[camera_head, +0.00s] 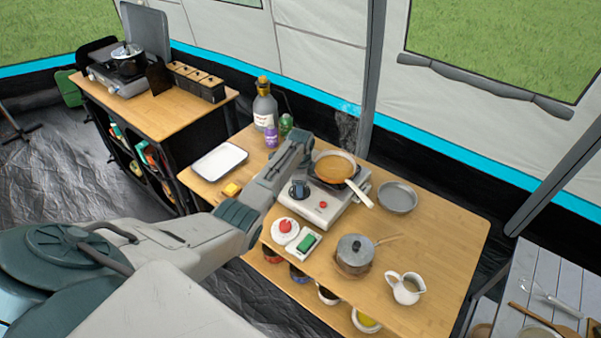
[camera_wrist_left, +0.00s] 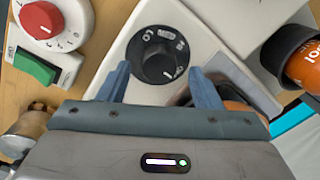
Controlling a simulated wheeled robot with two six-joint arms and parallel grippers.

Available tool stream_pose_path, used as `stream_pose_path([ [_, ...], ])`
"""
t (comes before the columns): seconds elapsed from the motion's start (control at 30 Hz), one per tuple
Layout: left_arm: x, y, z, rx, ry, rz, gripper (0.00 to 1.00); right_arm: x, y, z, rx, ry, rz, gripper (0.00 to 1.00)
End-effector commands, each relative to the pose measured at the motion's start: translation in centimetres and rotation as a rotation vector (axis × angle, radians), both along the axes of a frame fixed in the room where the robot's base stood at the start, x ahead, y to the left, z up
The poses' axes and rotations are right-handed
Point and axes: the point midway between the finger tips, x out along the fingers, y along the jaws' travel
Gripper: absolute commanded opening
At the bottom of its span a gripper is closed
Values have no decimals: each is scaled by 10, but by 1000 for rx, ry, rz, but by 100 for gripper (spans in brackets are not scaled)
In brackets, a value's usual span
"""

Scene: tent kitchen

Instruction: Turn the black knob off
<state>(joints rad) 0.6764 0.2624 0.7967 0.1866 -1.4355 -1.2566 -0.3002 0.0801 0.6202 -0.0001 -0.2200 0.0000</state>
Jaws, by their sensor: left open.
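The black knob (camera_wrist_left: 158,58) sits on the white top of the portable stove (camera_head: 335,212), with LO and MED markings on the dark dial around it. Its short white mark points toward the bottom of the left wrist view. My left gripper (camera_wrist_left: 159,72) is open, with one blue finger on each side of the knob's lower part. I cannot tell whether the fingers touch it. In the head view my left arm reaches over the stove's left side, and the knob (camera_head: 298,188) shows dark beside it. My right gripper is not in view.
A pan (camera_head: 334,165) with brown content is on the stove, with smoke above. A red dial (camera_head: 285,226) and green switch (camera_head: 306,243) lie in front. A lidded pot (camera_head: 355,250), white jug (camera_head: 405,288) and grey plate (camera_head: 398,197) stand right. An orange canister (camera_wrist_left: 304,66) lies close by.

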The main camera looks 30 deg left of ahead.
Motion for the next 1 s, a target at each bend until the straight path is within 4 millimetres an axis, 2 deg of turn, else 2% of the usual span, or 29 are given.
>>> stream_pose_path([
  [0.13, -1, 0, 19, 2, -4, -1, 58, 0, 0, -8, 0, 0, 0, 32],
  [0.4, -3, -1, 70, 2, -7, -1, 58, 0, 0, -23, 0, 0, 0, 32],
  [0.53, -4, -2, 88, 2, -6, 0, 58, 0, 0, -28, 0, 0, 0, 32],
  [0.7, -5, -2, 98, 2, -4, 0, 58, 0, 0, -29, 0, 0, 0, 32],
  [1.0, -5, -2, 99, 1, -3, 0, 58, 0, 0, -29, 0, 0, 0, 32],
])
